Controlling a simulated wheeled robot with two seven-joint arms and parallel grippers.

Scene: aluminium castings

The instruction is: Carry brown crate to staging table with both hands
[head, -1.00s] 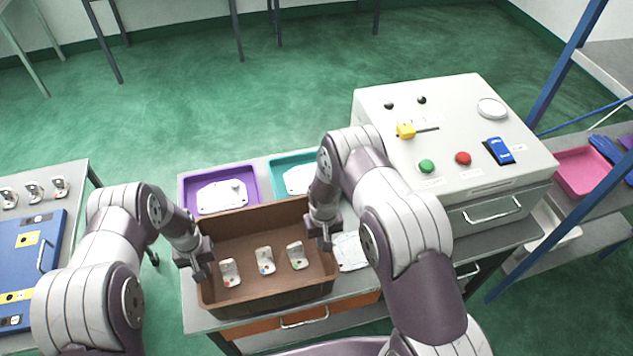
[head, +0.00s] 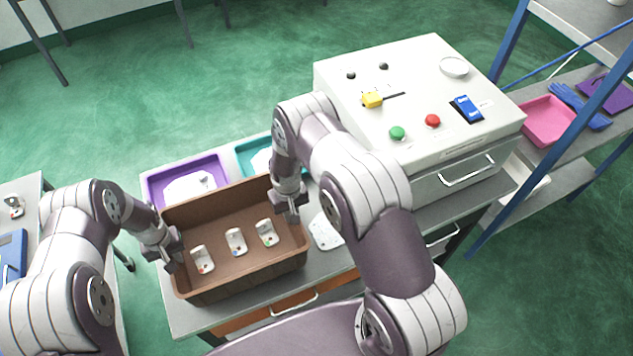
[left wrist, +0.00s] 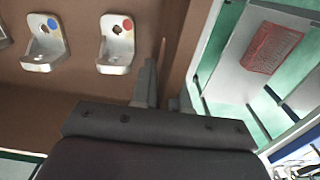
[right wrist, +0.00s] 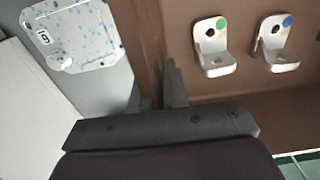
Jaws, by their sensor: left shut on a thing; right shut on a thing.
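The brown crate (head: 245,283) sits upright at the front of the grey bench (head: 185,318); I cannot tell whether it touches the top. Inside it stand several white metal brackets (head: 236,241) with coloured dots. My left gripper (head: 172,262) is shut on the crate's left wall; in the left wrist view its fingers (left wrist: 163,98) straddle the wall. My right gripper (head: 290,212) is shut on the right wall; its fingers (right wrist: 164,95) show in the right wrist view. No table is clearly marked as the staging table.
Behind the crate lie a purple tray (head: 153,190) and a teal tray (head: 243,153). A white control box (head: 420,90) stands to the right, with a blue-framed shelf beyond. Another table (head: 30,190) is at the far left. A red basket (left wrist: 270,48) shows in the left wrist view.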

